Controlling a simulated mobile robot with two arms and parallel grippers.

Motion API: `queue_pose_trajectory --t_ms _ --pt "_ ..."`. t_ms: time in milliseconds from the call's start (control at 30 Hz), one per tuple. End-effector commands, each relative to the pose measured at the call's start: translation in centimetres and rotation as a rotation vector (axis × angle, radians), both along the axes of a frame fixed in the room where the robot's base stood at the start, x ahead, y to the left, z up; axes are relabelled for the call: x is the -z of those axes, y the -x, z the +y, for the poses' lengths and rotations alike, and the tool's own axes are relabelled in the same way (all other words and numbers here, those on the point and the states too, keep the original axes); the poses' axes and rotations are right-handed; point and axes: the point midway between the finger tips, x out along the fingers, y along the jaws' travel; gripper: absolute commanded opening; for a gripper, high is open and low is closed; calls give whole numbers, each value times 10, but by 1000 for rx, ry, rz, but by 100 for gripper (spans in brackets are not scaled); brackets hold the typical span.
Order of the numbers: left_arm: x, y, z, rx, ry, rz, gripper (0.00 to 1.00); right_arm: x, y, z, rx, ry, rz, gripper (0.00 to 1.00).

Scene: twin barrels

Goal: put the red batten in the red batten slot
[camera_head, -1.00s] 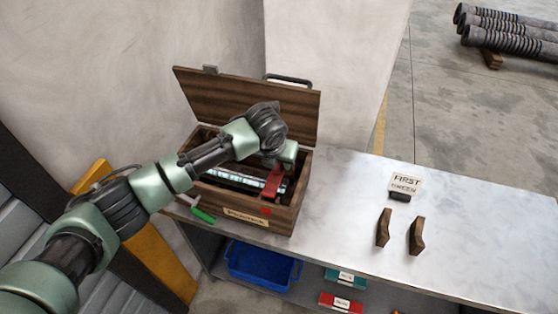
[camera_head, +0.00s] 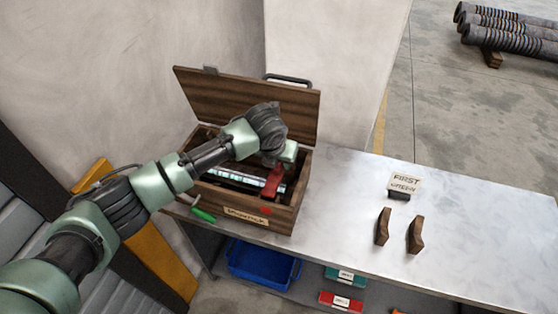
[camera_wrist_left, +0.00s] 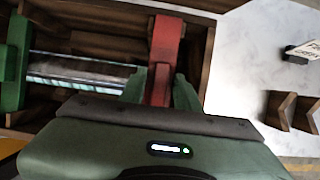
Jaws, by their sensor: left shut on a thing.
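The red batten (camera_head: 272,182) is in my left gripper (camera_head: 276,170), at the right end of the open wooden chest (camera_head: 270,217). In the left wrist view the red batten (camera_wrist_left: 163,62) stands between the two green fingers of my left gripper (camera_wrist_left: 160,88), which are shut on it. It lies across the right end of a shiny barrel-like tube (camera_wrist_left: 80,70) inside the chest. A red dot (camera_head: 266,211) marks the chest's front wall just below the batten. The slot itself is hidden, and I cannot tell whether the batten is seated. My right gripper is not in view.
A green batten (camera_wrist_left: 14,62) stands at the tube's left end. The chest lid (camera_head: 245,100) is open at the back. A green-handled tool (camera_head: 204,215) is by the chest's front left. Two brown wooden blocks (camera_head: 383,227) and a sign (camera_head: 405,183) stand on the metal bench (camera_head: 340,200).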

Motion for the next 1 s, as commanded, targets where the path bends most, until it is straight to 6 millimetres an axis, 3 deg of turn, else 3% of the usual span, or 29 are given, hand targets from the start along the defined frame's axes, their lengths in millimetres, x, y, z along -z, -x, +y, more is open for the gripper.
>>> queue_pose_trajectory --t_ms 1000 --pt "26 0 0 0 0 0 0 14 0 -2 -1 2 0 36"
